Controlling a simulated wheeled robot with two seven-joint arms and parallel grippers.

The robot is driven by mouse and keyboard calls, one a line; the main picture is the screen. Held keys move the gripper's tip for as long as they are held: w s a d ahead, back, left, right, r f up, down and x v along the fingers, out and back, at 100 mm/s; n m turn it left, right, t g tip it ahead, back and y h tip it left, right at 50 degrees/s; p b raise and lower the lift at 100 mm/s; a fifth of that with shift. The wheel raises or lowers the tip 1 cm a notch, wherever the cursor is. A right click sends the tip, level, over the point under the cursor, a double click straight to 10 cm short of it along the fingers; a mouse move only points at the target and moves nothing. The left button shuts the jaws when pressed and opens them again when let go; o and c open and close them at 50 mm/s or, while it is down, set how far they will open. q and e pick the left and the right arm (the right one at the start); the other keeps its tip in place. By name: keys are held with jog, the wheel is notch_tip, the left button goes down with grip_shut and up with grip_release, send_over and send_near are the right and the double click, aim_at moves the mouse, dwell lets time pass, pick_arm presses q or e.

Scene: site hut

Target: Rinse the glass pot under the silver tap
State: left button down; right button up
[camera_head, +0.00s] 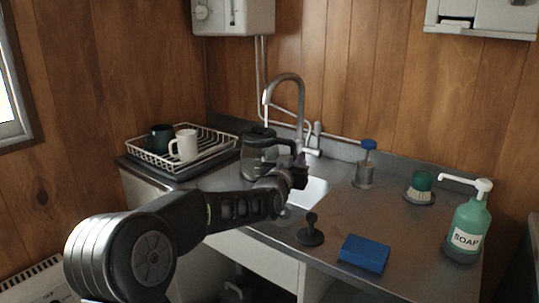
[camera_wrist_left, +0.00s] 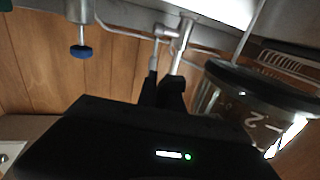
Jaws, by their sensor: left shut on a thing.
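The glass pot (camera_head: 257,153), clear with a dark rim and handle, is upright at the left end of the sink, below the spout of the silver tap (camera_head: 286,78). My left gripper (camera_head: 297,172) is beside the pot's right side, shut on its dark handle, which is mostly hidden by the fingers. In the left wrist view the pot (camera_wrist_left: 240,103) shows number marks, to the right of the fingers (camera_wrist_left: 163,92). A thin pale line runs down to the pot; I cannot tell whether it is water. My right gripper is out of view.
The white sink basin (camera_head: 314,190) is partly behind my arm. A wire rack (camera_head: 208,153) with a dark mug and a white mug stands left.

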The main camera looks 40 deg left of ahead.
aim_at(268, 156)
pick_arm(q)
jog(key=shift+v, duration=1.25)
jog(key=shift+d+r, duration=0.1)
dwell(0.6)
jog(key=s+d+r+p, duration=0.1)
jog(key=s+d+r, duration=0.1)
jog(key=s+r, duration=0.2)
jog(key=shift+s+p, duration=0.25)
jog(key=shift+p, duration=0.15)
dwell(0.4)
